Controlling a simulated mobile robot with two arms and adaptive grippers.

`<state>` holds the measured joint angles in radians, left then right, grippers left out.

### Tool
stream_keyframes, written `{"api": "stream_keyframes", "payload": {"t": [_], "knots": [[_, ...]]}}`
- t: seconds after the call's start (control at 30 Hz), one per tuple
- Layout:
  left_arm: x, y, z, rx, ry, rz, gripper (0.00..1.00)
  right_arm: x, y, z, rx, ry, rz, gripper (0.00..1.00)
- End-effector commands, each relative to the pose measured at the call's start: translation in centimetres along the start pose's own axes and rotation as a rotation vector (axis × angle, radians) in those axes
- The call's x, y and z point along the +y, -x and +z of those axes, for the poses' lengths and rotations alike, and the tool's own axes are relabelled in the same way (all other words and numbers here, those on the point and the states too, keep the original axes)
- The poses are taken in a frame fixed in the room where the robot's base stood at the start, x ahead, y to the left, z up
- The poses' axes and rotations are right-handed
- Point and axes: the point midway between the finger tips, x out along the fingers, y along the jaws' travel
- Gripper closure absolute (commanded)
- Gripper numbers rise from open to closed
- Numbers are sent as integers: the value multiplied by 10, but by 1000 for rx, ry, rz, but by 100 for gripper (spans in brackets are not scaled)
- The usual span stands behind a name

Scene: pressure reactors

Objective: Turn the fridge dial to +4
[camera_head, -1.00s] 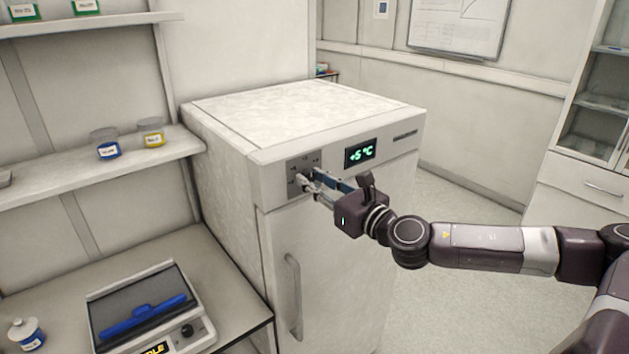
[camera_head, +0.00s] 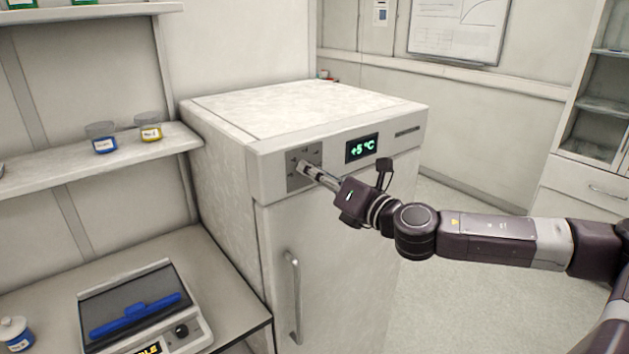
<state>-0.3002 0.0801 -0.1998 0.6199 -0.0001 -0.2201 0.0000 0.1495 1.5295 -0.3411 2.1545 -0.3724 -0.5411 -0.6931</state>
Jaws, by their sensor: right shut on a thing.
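The white fridge (camera_head: 275,230) stands in the middle of the view, with a handle (camera_head: 293,297) on its door. Its display (camera_head: 362,148) reads +5 °C in green. The grey dial panel (camera_head: 293,184) is on the upper front, left of the display, with small marks around its centre. My right gripper (camera_head: 306,168) reaches in from the right and is shut on the dial. The dial itself is mostly hidden by the fingers, so its pointing direction cannot be read. My left gripper is not in view.
A bench with a balance-like device (camera_head: 190,333) and a blue-labelled jar (camera_head: 16,336) is at the lower left. A shelf (camera_head: 60,168) holds two small labelled containers (camera_head: 102,139). Open floor (camera_head: 460,285) lies right of the fridge.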

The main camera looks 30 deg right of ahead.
Motion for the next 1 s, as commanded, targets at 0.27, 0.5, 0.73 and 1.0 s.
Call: {"api": "stream_keyframes", "payload": {"t": [0.27,0.5,0.73,1.0], "knots": [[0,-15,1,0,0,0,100,-1,0,-1,-1,-162,1,100],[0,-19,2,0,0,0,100,0,0,0,0,-228,0,100],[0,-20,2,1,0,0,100,0,0,0,1,-244,-1,100],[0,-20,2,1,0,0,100,0,0,0,1,-243,-1,75]]}}
